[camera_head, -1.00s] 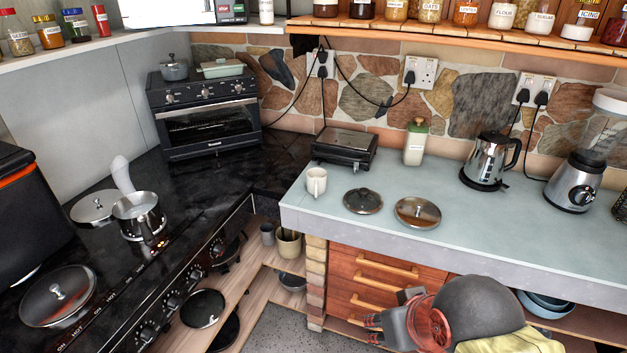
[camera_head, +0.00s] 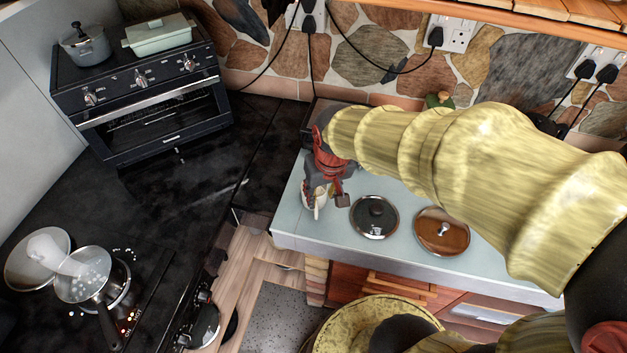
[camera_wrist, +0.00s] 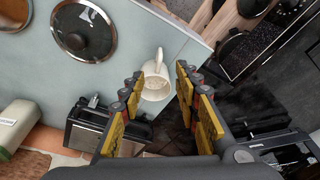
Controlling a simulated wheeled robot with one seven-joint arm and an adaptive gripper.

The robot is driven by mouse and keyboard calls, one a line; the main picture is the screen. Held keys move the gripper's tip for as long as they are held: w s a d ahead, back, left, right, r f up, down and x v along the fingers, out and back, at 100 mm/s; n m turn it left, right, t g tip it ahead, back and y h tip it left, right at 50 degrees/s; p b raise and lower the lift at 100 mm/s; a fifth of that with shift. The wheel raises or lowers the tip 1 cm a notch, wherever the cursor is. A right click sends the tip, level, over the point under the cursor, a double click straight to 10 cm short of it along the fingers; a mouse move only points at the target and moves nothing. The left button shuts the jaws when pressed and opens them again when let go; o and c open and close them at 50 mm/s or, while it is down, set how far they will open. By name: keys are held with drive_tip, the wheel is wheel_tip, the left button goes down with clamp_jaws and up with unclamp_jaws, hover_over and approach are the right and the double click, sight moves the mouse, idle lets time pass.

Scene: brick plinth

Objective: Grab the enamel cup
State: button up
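The enamel cup (camera_head: 319,203) is cream-white and stands near the left end of the pale counter, partly hidden by my gripper (camera_head: 326,194). In the wrist view the cup (camera_wrist: 155,88) lies between the two fingers of my gripper (camera_wrist: 160,76), with its handle pointing away past the fingertips. The fingers are apart, one on each side of the cup, and a gap shows on the right side. Whether the left finger touches the cup is hard to tell.
Two glass lids, one dark (camera_head: 374,217) and one brown (camera_head: 442,231), lie on the counter (camera_head: 345,240) right of the cup. A black grill (camera_wrist: 90,126) stands close behind it. The dark stove top with a pot (camera_head: 85,277) is to the left.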

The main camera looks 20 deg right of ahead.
sight(317, 209)
drive_tip(key=shift+g, duration=0.7)
drive_tip(key=w+f+p, duration=0.2)
drive_tip(key=w+p, duration=0.1)
drive_tip(key=shift+f+p, duration=0.4)
drive_tip(key=shift+m+g, duration=0.3)
drive_tip(key=shift+g, duration=0.2)
wheel_tip(317, 209, down, 8)
drive_tip(key=shift+w+r+p, duration=0.15)
drive_tip(key=shift+r+p, duration=0.1)
drive_tip(key=shift+p, duration=0.95)
wheel_tip(317, 209, down, 5)
drive_tip(key=shift+b, duration=0.3)
drive_tip(key=c, duration=0.3)
drive_tip(key=c, duration=0.4)
clamp_jaws()
